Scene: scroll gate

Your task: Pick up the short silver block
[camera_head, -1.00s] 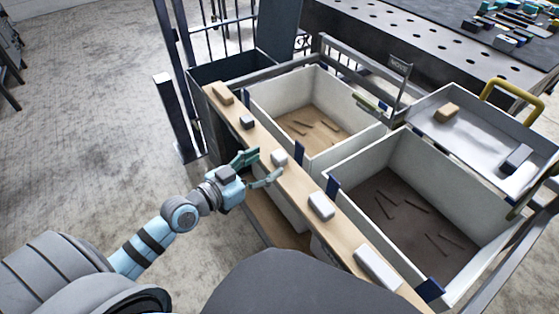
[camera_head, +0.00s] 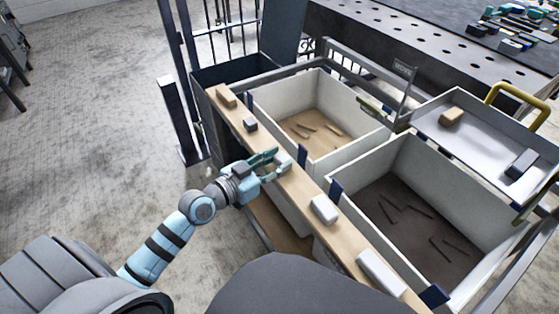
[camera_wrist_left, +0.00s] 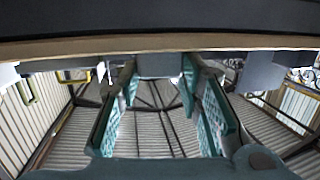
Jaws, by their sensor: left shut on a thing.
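The short silver block (camera_head: 283,158) is at the middle of the wooden ledge (camera_head: 302,190) in the head view. My left gripper (camera_head: 276,164) reaches in from the left with its green fingers shut on this block. In the left wrist view the block (camera_wrist_left: 160,66) shows as a grey shape between the two fingertips (camera_wrist_left: 158,75). I cannot tell whether the block still touches the ledge. Part of it is hidden by the fingers. My right gripper is not in view.
Behind stand a tan-floored bin (camera_head: 352,143) and a dark-floored bin (camera_head: 400,232). A tray (camera_head: 484,138) holds two blocks.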

